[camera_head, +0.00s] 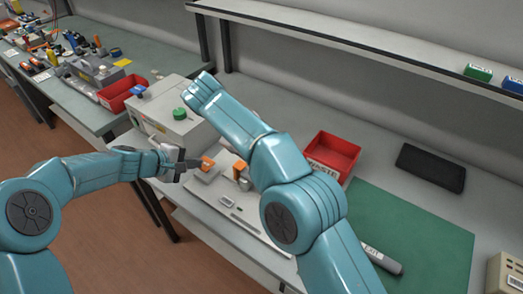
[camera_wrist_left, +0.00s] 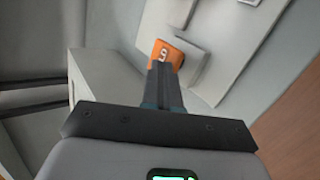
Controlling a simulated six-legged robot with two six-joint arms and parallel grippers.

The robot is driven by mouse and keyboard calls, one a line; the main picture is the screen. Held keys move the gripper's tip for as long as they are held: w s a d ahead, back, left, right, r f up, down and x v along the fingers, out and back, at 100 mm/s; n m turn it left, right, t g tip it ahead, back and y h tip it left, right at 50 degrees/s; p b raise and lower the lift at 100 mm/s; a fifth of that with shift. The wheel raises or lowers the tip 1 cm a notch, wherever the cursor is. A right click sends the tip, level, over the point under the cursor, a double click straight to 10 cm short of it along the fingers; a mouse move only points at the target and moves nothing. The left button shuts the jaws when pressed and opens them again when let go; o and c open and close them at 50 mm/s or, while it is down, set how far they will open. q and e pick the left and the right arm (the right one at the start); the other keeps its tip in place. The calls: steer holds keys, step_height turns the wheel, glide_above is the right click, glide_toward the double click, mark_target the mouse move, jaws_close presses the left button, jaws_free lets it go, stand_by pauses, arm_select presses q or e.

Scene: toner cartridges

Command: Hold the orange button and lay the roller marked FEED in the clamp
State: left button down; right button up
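The orange button (camera_head: 207,163) is on a light grey block on the white device on the bench. It also shows in the left wrist view (camera_wrist_left: 171,53), with a small pale marking. My left gripper (camera_head: 188,163) is at the button from the left. In the left wrist view its fingers (camera_wrist_left: 164,72) are together, with their tips over the button's lower edge; whether they press it I cannot tell. A second orange part (camera_head: 241,170), perhaps the clamp, is partly hidden by my right arm. My right gripper is hidden. I cannot make out a roller marked FEED.
A red bin (camera_head: 333,153) stands behind the mat. A grey box (camera_head: 165,115) with a green knob stands behind my left gripper. A black tray (camera_head: 431,167) lies at right.

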arm_select(q)
step_height(320, 180, up, 7)
steer(key=p, duration=0.4)
steer(key=shift+f, duration=0.1)
stand_by(0.3)
